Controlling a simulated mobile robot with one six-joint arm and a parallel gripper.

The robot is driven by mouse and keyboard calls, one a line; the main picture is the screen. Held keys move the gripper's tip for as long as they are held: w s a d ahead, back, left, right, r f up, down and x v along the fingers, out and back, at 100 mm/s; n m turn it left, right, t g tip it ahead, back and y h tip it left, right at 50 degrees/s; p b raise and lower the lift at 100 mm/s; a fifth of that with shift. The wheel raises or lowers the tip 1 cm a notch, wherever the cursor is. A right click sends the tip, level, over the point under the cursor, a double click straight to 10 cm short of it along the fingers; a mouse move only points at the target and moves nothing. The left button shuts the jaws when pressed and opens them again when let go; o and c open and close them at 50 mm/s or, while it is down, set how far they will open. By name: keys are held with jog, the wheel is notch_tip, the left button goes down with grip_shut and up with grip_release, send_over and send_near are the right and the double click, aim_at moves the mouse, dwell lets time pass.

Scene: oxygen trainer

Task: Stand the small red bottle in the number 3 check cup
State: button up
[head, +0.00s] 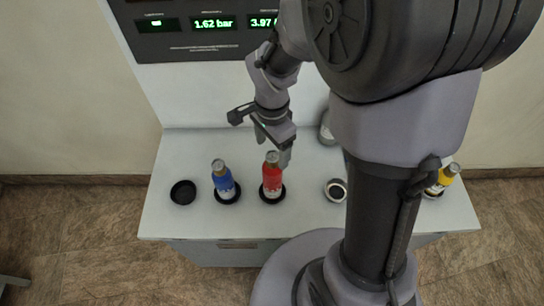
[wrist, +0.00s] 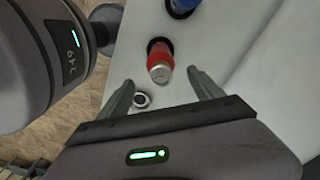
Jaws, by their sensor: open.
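The small red bottle (head: 272,178) stands upright in a black cup (head: 272,197) near the middle of the bench. In the wrist view the red bottle (wrist: 160,55) shows just beyond the fingertips, roughly centred between them. My gripper (head: 284,157) is open and empty, close behind the bottle's cap in the head view; its two fingers (wrist: 161,77) are spread wide in the wrist view. I cannot tell whether they touch the bottle. An empty black cup (head: 183,192) is at the far left. No cup number is readable, so I cannot tell which is number 3.
A blue bottle (head: 223,181) stands in a cup left of the red one. A dark round cup with a pale ring (head: 336,190) is to the right. A yellow bottle (head: 445,177) stands at the right, beyond my arm. A panel with green readouts (head: 214,24) rises behind.

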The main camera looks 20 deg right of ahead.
notch_tip(320, 180, up, 4)
jog(key=shift+r+p, duration=0.25)
jog(key=shift+p, duration=0.05)
jog(key=s+a+r+n+t+y, duration=0.1)
jog(key=s+a+r+n+t, duration=0.1)
jog(key=s+r+n, duration=0.3)
jog(key=s+a+r+n+t+y, duration=0.1)
jog(key=s+r+n+t, duration=0.2)
jog(key=s+r+n, duration=0.2)
notch_tip(320, 180, up, 4)
jog(key=s, duration=0.2)
jog(key=shift+s+a+f+t, duration=0.15)
jog(key=shift+s+a+t, duration=0.15)
jog(key=shift+a+t, duration=0.1)
